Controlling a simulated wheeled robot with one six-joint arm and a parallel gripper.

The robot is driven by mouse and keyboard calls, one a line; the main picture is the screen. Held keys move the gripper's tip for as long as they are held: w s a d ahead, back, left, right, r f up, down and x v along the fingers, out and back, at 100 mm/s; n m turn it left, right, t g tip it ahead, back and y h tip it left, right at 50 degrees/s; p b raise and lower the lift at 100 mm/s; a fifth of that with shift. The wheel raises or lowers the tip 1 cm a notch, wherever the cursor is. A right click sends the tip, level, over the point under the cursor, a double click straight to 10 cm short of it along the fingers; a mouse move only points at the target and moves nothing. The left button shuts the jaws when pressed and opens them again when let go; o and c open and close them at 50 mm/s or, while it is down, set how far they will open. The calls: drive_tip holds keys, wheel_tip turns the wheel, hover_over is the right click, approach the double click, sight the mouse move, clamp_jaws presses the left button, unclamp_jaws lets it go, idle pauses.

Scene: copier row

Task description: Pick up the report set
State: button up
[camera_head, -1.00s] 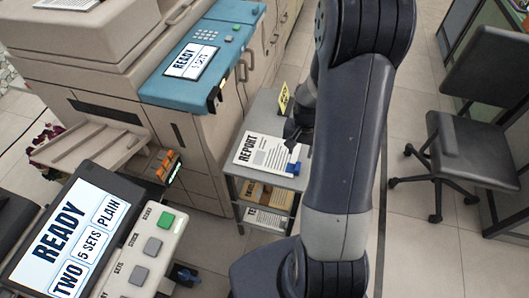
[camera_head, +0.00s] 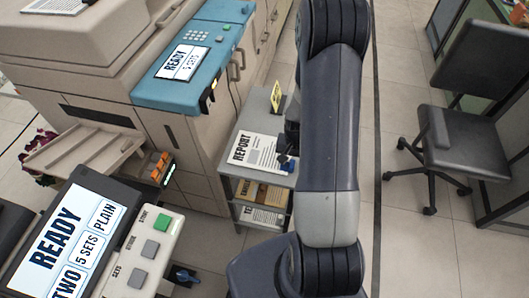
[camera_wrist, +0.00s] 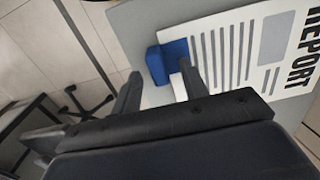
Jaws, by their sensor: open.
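The report set (camera_head: 257,152) is a white printed stack headed REPORT, lying flat on the top shelf of a grey cart. It also shows in the wrist view (camera_wrist: 232,50), at upper right. A blue block (camera_wrist: 169,61) sits at its near edge; whether it is a clip or binding I cannot tell. My gripper (camera_wrist: 158,74) is open, with its two dark fingers pointing at the blue block. A small white piece shows between the fingers. Whether the fingers touch anything is unclear. In the head view my gripper (camera_head: 289,143) is partly hidden behind my arm.
The cart's lower shelves (camera_head: 260,193) hold other papers. A yellow sign (camera_head: 276,97) stands at the cart's back edge. A copier with a teal panel (camera_head: 180,90) is close on the left. A black chair (camera_head: 460,130) stands right, with clear floor between.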

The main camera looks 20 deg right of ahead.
clamp_jaws()
idle(0.3)
drive_tip(key=shift+r, duration=0.15)
wheel_tip(320, 180, up, 13)
drive_tip(key=p, duration=0.2)
idle(0.9)
